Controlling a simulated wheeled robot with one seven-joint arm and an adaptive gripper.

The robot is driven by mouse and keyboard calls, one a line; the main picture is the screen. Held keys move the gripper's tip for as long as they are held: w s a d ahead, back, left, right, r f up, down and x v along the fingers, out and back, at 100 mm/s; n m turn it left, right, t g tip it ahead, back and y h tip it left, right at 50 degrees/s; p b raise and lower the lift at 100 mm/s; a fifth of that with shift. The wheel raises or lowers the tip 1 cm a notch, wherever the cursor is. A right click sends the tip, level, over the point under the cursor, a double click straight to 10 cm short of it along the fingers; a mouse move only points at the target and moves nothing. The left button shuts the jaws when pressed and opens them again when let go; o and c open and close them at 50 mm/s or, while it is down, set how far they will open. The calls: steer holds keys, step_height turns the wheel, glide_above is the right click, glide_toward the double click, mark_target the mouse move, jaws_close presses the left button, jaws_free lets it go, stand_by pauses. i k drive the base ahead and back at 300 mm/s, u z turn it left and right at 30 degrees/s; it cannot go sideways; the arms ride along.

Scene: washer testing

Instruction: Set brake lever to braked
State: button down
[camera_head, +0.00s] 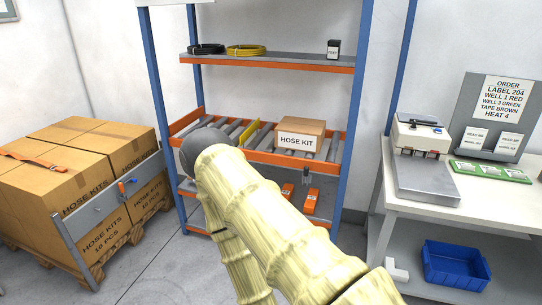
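No part in view is labelled as a brake lever, and I cannot tell which one it is. My pale yellow arm crosses the middle, bends at a dark grey joint in front of the rack, and hides part of the lower shelf. My gripper is not in view.
A blue and orange rack (352,110) holds a hose kit box (300,136) on its roller shelf. Cartons (60,188) stand on a wooden pallet at left. A white table (480,205) with a scale (425,178) is at right, a blue bin (455,266) beneath. Grey floor shows between pallet and rack.

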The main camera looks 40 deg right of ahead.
mark_target(306, 168)
steer(key=i, duration=0.65)
steer(key=z, duration=0.75)
steer(key=i, duration=0.55)
steer(key=z, duration=0.55)
